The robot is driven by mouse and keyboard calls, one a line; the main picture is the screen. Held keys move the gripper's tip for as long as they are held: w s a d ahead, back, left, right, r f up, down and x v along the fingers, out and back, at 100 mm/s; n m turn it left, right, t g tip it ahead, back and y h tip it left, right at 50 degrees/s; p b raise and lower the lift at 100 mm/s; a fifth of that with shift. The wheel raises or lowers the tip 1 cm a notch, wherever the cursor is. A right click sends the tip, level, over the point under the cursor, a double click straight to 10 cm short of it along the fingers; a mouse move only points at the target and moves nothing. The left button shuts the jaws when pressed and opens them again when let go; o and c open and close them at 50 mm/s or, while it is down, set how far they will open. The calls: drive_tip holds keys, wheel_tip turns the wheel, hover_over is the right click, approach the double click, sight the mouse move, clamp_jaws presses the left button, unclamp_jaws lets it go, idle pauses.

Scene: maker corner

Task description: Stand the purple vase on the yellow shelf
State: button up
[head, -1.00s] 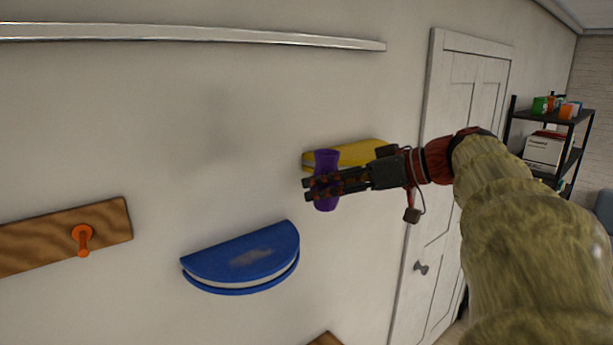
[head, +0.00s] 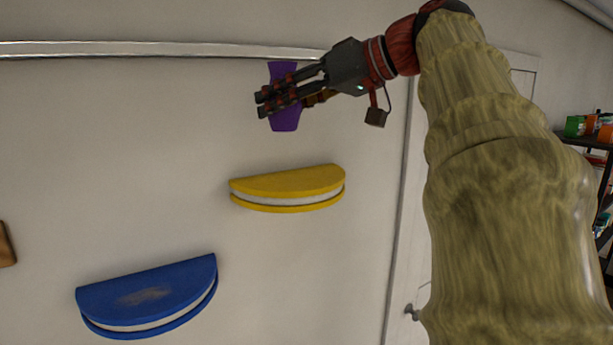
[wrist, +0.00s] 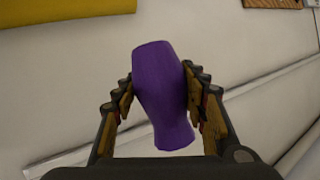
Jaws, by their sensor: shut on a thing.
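The purple vase (head: 285,118) is held in my gripper (head: 275,98), upright or nearly so, in front of the wall. In the wrist view the vase (wrist: 160,95) sits between the two fingers of my gripper (wrist: 163,100), which press on its sides. The yellow shelf (head: 290,184) is a half-round board on the wall, with a bare top. In the head view it lies below the vase, with a clear gap between them. A yellow edge, likely this shelf, shows at the top left of the wrist view (wrist: 60,12).
A blue half-round shelf (head: 150,295) is lower left, with a worn patch on top. A pale rail (head: 140,50) runs along the wall behind the vase's height. A white door (head: 405,200) and a dark rack (head: 590,140) are at the right.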

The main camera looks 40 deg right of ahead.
drive_tip(key=shift+d, duration=0.15)
drive_tip(key=shift+d+f+h, duration=0.1)
drive_tip(key=shift+d+h, duration=0.15)
drive_tip(key=shift+h, duration=0.05)
drive_tip(key=w+d+f+p, duration=0.1)
drive_tip(key=w+d+f, duration=0.1)
drive_tip(key=d, duration=0.1)
drive_tip(key=w+d+f, duration=0.3)
drive_tip(key=w+d+f+p, duration=0.1)
drive_tip(key=w+d+f, duration=0.1)
drive_tip(key=d+f, duration=0.1)
drive_tip(key=shift+w+d+f+p, duration=0.2)
drive_tip(key=shift+w+d+p, duration=0.1)
drive_tip(key=shift+d+p, duration=0.05)
drive_tip(key=shift+w+d+f, duration=0.3)
drive_tip(key=shift+f, duration=0.25)
drive_tip(key=shift+f+p, duration=0.45)
drive_tip(key=shift+f, duration=1.25)
drive_tip(key=shift+d+f, duration=0.1)
drive_tip(key=shift+f, duration=0.05)
drive_tip(key=o, duration=1.1)
